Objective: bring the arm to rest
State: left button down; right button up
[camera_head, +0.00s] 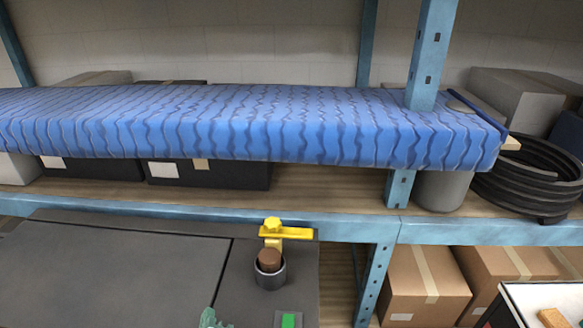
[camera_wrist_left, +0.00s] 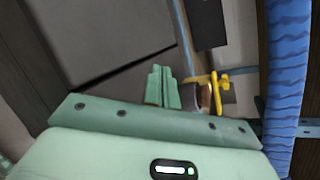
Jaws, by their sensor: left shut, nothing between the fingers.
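My left gripper (camera_head: 209,319) shows only as a small pale green piece at the bottom edge of the head view, over the dark grey panel. In the left wrist view its green fingers (camera_wrist_left: 162,87) stand together, shut and empty, left of a yellow clamp-like part (camera_wrist_left: 214,88). The same yellow part (camera_head: 286,233) shows in the head view, to the upper right of the gripper. Just below it is a dark grey cup (camera_head: 271,279) with a brown round piece (camera_head: 270,260) in its top. My right gripper is in neither view.
A dark grey flat surface (camera_head: 120,265) fills the lower left. A blue wavy-patterned slab (camera_head: 250,135) spans the shelf behind. A blue shelf post (camera_head: 375,285), cardboard boxes (camera_head: 420,285) and a coiled black hose (camera_head: 530,180) stand right. A green-marked block (camera_head: 288,320) lies near the gripper.

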pick_arm(q)
jog(key=s+a+n+g, duration=0.1)
jog(key=a+n, duration=0.1)
jog(key=s+a+f+n+g+y, duration=0.1)
jog(key=s+a+n, duration=0.1)
jog(key=s+a+n+g, duration=0.1)
jog(key=a+n, duration=0.1)
jog(key=a, duration=0.1)
jog(key=shift+s+f+n, duration=0.2)
jog(key=shift+f+n, duration=0.2)
jog(key=s+a+n+g, duration=0.4)
jog(key=s+a+n, duration=0.3)
jog(key=s+n, duration=0.1)
jog(key=s+d+f+n+g+h, duration=0.1)
jog(key=s+d+f+h, duration=0.1)
jog(key=f, duration=1.2)
jog(key=s+d+f+g+h, duration=0.1)
jog(key=s+d+f+g, duration=0.15)
jog(key=f, duration=1.15)
jog(key=s+f+n+g+h+b, duration=0.1)
jog(key=s+f+n+g, duration=0.1)
jog(key=s+f, duration=1.3)
jog(key=s+n, duration=0.1)
jog(key=s, duration=0.3)
jog(key=shift+s+f, duration=0.3)
